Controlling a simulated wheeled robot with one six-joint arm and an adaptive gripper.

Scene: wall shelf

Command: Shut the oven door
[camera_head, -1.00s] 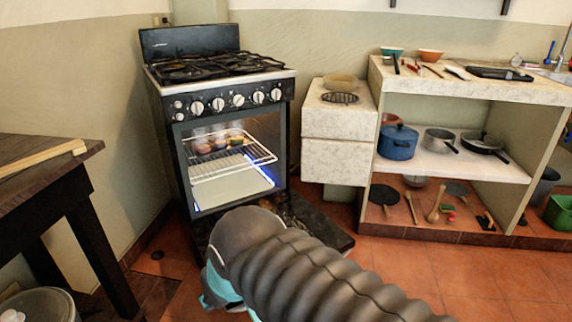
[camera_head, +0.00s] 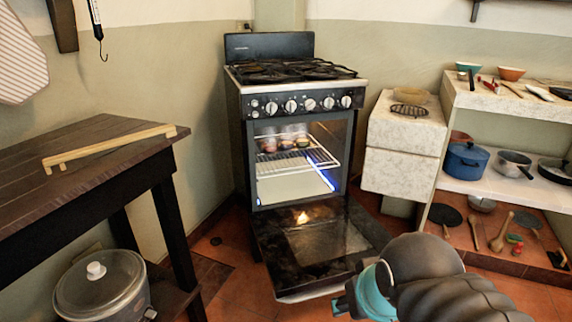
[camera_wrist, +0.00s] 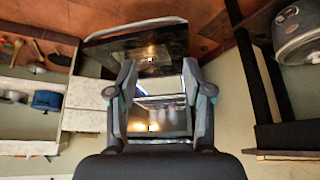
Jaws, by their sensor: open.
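The black oven (camera_head: 296,140) stands against the wall with its cavity exposed and lit. Its oven door (camera_head: 318,250) is folded down, glass side up, low above the floor in front of the cavity. In the wrist view the picture is upside down, with the door (camera_wrist: 150,50) at the top and the oven cavity (camera_wrist: 160,112) between my fingers. My gripper (camera_wrist: 159,72) is open and empty. In the head view only part of my gripper (camera_head: 346,303) shows, near the door's front right corner; my wrist hides the rest. I cannot tell whether it touches the door.
Inside the oven are a wire rack (camera_head: 285,162) and several small items of food. A dark wooden table (camera_head: 90,165) stands at the left, with a lidded pot (camera_head: 100,285) below. A stone shelf unit (camera_head: 500,105) with cookware is at the right.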

